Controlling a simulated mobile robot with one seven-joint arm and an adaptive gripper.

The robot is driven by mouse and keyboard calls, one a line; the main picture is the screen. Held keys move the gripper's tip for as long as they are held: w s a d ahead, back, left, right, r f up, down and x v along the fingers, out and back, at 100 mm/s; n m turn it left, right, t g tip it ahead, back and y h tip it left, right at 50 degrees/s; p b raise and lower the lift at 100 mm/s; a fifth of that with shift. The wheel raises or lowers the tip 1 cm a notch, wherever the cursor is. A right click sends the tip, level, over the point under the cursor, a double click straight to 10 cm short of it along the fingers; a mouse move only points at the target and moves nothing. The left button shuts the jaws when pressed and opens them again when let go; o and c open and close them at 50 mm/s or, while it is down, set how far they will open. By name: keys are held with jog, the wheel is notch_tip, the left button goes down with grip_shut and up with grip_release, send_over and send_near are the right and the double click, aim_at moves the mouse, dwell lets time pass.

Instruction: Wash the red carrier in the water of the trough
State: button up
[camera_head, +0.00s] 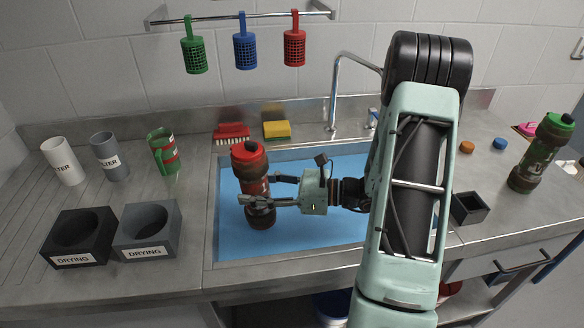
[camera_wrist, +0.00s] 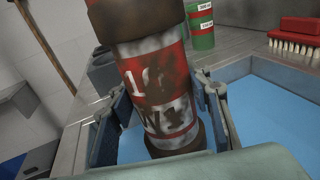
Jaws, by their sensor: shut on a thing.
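The red carrier (camera_head: 252,171) is a red cylinder with dark bands at its ends and a red cap. It is upright over the left part of the trough. In the wrist view the carrier (camera_wrist: 155,80) shows dark smudges across its white and red label. My gripper (camera_head: 260,191) is shut on the carrier's middle, one finger on each side. The trough (camera_head: 212,215) is sunk in the counter and holds flat blue water (camera_head: 310,228). I cannot tell whether the carrier's lower end touches the water.
A red brush (camera_head: 231,131) and a yellow sponge (camera_head: 277,130) lie behind the trough, near the tap (camera_head: 334,95). Two drying blocks (camera_head: 148,232) and several cups (camera_head: 63,161) stand left. A smudged green carrier (camera_head: 540,152) stands right. Coloured baskets (camera_head: 245,50) hang above.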

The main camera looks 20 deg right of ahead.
aim_at(264, 217)
jog(key=s+f+n+g+h, duration=0.1)
jog(key=g, duration=0.1)
jog(key=s+a+f+n+g+h, duration=0.1)
jog(key=g, duration=0.1)
jog(key=s+a+f+n+g, duration=0.1)
jog(key=f+n+g, duration=0.1)
jog(key=shift+s+a+h, duration=0.2)
jog(key=shift+s+h, duration=0.05)
jog(key=shift+h, duration=0.15)
jog(key=d+h, duration=0.1)
jog(key=h, duration=0.1)
jog(key=d+n+g+h+p, duration=0.1)
jog(key=d+f+g+h, duration=0.1)
jog(key=d+h, duration=0.1)
jog(key=shift+s+n+h+p, duration=0.3)
jog(key=shift+s+n, duration=0.05)
jog(key=shift+n, duration=0.05)
jog(key=w+d+r+h+p, duration=0.2)
jog(key=w+d+r+h, duration=0.55)
jog(key=d, duration=0.25)
jog(key=shift+n+y, duration=0.4)
jog(key=shift+y, duration=0.05)
notch_tip(264, 217, down, 18)
jog(key=b, duration=1.4)
jog(key=shift+w+d, duration=0.1)
jog(key=shift+f+b, duration=0.7)
jog(key=shift+f, duration=0.45)
jog(key=shift+w+a+p, duration=0.1)
jog(key=shift+a+p, duration=0.2)
jog(key=shift+a, duration=0.35)
